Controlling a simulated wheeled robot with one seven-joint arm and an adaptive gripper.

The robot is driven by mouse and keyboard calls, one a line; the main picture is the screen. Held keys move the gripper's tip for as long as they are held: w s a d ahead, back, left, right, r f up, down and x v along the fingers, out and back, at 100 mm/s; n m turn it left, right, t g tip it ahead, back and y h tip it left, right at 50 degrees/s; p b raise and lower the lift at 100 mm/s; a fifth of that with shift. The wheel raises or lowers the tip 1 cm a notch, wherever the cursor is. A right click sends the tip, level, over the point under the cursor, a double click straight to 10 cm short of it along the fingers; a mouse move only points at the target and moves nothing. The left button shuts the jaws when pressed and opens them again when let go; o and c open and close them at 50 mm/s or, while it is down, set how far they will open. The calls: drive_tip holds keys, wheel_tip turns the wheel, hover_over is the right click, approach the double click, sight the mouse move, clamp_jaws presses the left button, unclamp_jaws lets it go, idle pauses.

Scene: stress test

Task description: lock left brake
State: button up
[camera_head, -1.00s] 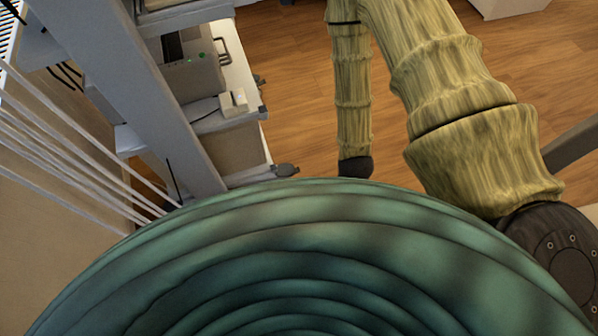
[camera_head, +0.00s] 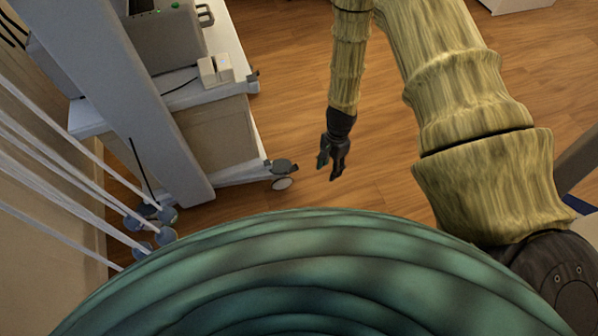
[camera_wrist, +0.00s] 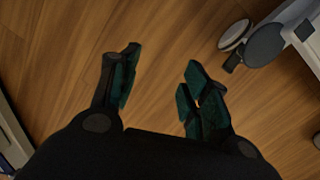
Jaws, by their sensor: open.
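The cart's near-corner caster has a grey cover (camera_head: 283,166) and a pale wheel (camera_head: 282,184), low to the floor in the head view. In the wrist view, the grey cover (camera_wrist: 266,45) and pale wheel (camera_wrist: 235,34) are at the upper right, with a small dark tab (camera_wrist: 232,63) beside them, probably the brake lever. Whether it is up or down I cannot tell. My gripper (camera_head: 330,166) points down to the right of the caster, apart from it. In the wrist view my gripper (camera_wrist: 163,66) is open, with only floor between its fingers.
The white cart (camera_head: 238,75) carries a grey device (camera_head: 168,38) and a small white box (camera_head: 215,69). A grey post (camera_head: 130,95) and white cords (camera_head: 60,150) stand to the left. Wooden floor (camera_head: 390,165) is free right of the caster.

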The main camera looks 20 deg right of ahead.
sight(292, 169)
drive_tip(key=w+a+f+m+t+y+b, duration=0.25)
drive_tip(key=w+f+m+b, duration=0.2)
drive_tip(key=w+b, duration=0.6)
drive_tip(key=w+b+x, duration=0.1)
drive_tip(key=b+x, duration=0.1)
drive_tip(key=x, duration=0.9)
drive_tip(key=shift+w+a+g+y, duration=0.2)
drive_tip(key=shift+g+y, duration=0.15)
drive_tip(key=shift+g, duration=0.1)
drive_tip(key=shift+n, duration=0.25)
drive_tip(key=c, duration=1)
